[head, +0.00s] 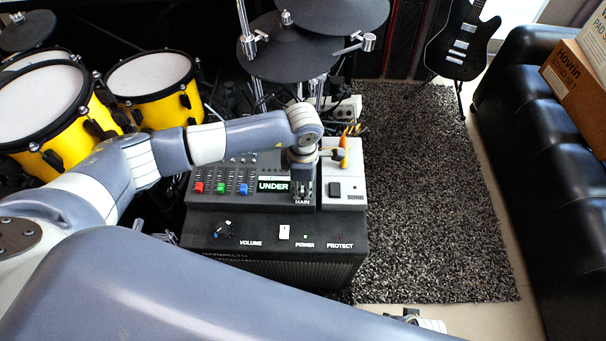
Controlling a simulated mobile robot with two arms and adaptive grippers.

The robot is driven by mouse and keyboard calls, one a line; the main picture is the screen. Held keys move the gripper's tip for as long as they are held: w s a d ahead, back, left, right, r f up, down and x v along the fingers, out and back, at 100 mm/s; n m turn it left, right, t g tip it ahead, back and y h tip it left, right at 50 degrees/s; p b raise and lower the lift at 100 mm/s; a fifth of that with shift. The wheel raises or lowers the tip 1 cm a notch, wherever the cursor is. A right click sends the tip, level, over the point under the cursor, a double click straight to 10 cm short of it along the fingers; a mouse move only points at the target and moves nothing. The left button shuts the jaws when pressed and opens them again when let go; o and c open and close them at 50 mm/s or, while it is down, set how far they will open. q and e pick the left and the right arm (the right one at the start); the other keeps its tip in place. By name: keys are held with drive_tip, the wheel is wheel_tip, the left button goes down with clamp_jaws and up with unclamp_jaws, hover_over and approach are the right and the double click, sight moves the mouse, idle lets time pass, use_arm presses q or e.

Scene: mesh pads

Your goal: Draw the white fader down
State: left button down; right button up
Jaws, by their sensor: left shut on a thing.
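A grey mixer (230,199) stands on top of a black amplifier box (290,263). My left gripper (304,188) points down at the mixer's MAIN slot and is shut on the white fader there. The fader's cap is mostly hidden by the gripper's fingers, so its exact height in the slot cannot be told.
Red, green and blue faders, the red one (199,187) leftmost, sit left of the display. Yellow drums (158,88) and cymbals (330,15) stand behind. A rug (430,200) and black sofa (535,140) lie to the right.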

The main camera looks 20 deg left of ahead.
sight(303, 191)
use_arm(q)
drive_tip(key=shift+s+d+f, duration=0.1)
drive_tip(key=shift+s, duration=0.15)
drive_tip(key=c, duration=1.4)
unclamp_jaws()
drive_tip(key=shift+s, duration=0.1)
drive_tip(key=shift+c, duration=0.2)
drive_tip(key=shift+r, duration=0.2)
drive_tip(key=shift+r, duration=0.35)
wheel_tip(303, 191, up, 11)
